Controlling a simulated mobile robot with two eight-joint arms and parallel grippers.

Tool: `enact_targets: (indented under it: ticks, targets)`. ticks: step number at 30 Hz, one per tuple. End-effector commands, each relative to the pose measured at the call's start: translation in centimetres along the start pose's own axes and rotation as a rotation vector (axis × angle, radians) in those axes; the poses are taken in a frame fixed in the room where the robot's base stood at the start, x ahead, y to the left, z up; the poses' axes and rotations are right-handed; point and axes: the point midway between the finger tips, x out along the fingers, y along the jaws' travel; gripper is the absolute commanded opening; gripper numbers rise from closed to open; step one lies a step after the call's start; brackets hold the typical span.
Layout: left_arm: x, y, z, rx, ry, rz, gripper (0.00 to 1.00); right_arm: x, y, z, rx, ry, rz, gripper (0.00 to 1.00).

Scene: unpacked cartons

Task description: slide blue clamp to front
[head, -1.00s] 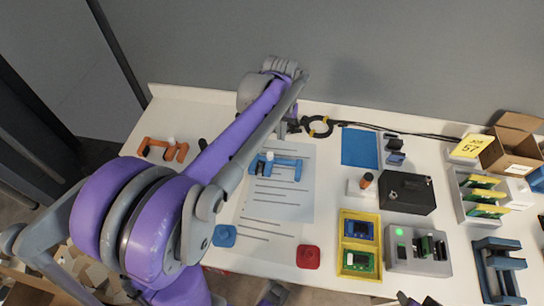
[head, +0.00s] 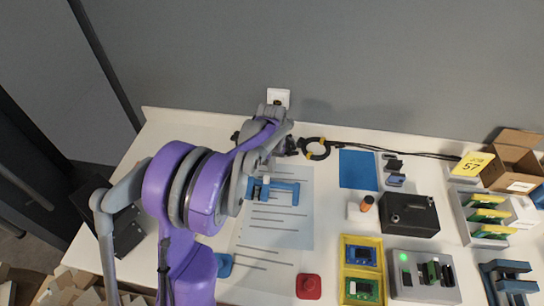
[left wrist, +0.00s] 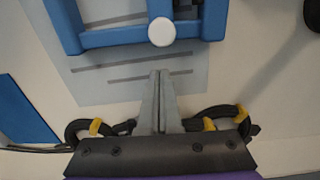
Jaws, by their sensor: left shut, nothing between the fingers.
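The blue clamp (head: 284,186) lies on the striped sheet (head: 297,228) in the head view, its left part covered by my left arm. In the left wrist view the blue clamp (left wrist: 110,38) shows a long bar with a white round knob. My left gripper (left wrist: 162,76) is shut and empty, its fingertips short of that bar in the picture, on the knob's side. In the head view my left gripper (head: 285,148) is partly hidden by its own wrist, behind the clamp towards the wall. My right gripper is out of view.
A black cable loop with yellow bands (head: 316,148) lies at the back, near my left gripper. A blue mat (head: 358,169), a black box (head: 408,214) and a yellow tray (head: 345,268) stand to the right. A red block (head: 309,286) is at the front.

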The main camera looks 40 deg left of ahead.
Motion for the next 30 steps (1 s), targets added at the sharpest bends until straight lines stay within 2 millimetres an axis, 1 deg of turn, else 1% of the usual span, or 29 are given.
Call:
enact_targets:
  ticks: [1, 3, 6, 17, 20, 23, 26, 30]
  targets:
    - [-0.1, 0.0, 0.8, 0.0, 0.0, 0.0, 0.0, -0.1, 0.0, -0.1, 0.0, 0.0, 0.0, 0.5]
    - [-0.1, 0.0, 1.5, 0.0, 0.0, 0.0, 0.0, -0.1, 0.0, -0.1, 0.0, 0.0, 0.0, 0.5]
    - [-0.1, 0.0, 2.1, 0.0, 0.001, 0.0, 0.0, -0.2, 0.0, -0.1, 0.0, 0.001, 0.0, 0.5]
    - [-0.1, 0.0, 2.3, 0.0, 0.001, 0.0, 0.0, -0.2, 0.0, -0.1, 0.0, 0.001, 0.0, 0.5]
    - [-0.1, 0.0, 2.7, 0.0, 0.0, 0.0, 0.0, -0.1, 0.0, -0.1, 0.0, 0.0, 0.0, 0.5]
    - [-0.1, 0.0, 4.3, 0.001, 0.0, 0.0, 0.0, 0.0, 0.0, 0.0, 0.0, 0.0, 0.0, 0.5]
    - [-0.1, 0.0, 6.9, 0.002, 0.0, 0.0, 0.0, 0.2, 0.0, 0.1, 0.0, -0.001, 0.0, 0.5]
    - [-0.1, 0.0, 11.0, 0.002, 0.0, 0.0, 0.0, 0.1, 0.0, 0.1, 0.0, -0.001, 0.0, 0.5]
